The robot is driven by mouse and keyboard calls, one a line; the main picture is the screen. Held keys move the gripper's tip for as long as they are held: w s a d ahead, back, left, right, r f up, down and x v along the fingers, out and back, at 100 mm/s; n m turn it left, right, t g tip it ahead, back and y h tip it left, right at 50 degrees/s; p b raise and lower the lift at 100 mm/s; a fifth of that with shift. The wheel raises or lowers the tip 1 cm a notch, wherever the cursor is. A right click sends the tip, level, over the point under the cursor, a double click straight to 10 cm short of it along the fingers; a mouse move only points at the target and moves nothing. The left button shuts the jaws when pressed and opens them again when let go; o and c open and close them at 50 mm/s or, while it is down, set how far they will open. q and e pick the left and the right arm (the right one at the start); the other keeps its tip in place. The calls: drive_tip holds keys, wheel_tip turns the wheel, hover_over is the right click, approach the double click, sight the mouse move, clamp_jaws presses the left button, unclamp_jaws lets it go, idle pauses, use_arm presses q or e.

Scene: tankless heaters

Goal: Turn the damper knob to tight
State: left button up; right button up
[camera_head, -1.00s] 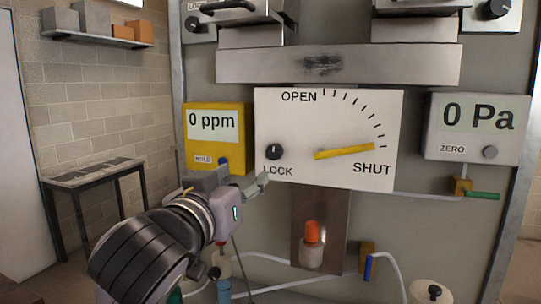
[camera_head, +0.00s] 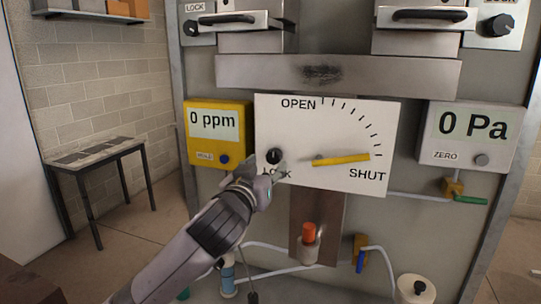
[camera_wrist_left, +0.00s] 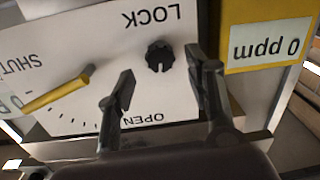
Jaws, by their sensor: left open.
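The damper knob is the small black knob (camera_head: 273,156) above the word LOCK on the white damper plate (camera_head: 340,110). It also shows in the left wrist view (camera_wrist_left: 159,56), lying between the finger lines and beyond the fingertips. The yellow damper lever (camera_head: 342,160) points right, close to SHUT; it shows in the wrist view too (camera_wrist_left: 57,91). My left gripper (camera_head: 276,168) is open just in front of and below the knob, and partly covers the word LOCK. In the wrist view its two fingers (camera_wrist_left: 160,85) stand on either side of the knob, with nothing held.
A yellow meter (camera_head: 216,135) reading 0 ppm is close left of the plate. A grey gauge (camera_head: 471,138) reading 0 Pa is at the right. An orange-topped fitting (camera_head: 309,235) and pale hoses are below. A dark table (camera_head: 97,165) stands at the left wall.

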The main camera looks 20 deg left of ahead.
sight(273, 159)
use_arm(q)
drive_tip(key=shift+w+p, duration=0.4)
drive_tip(key=shift+w, duration=1.55)
drive_tip(key=shift+s, duration=0.1)
drive_tip(key=shift+c, duration=0.4)
clamp_jaws()
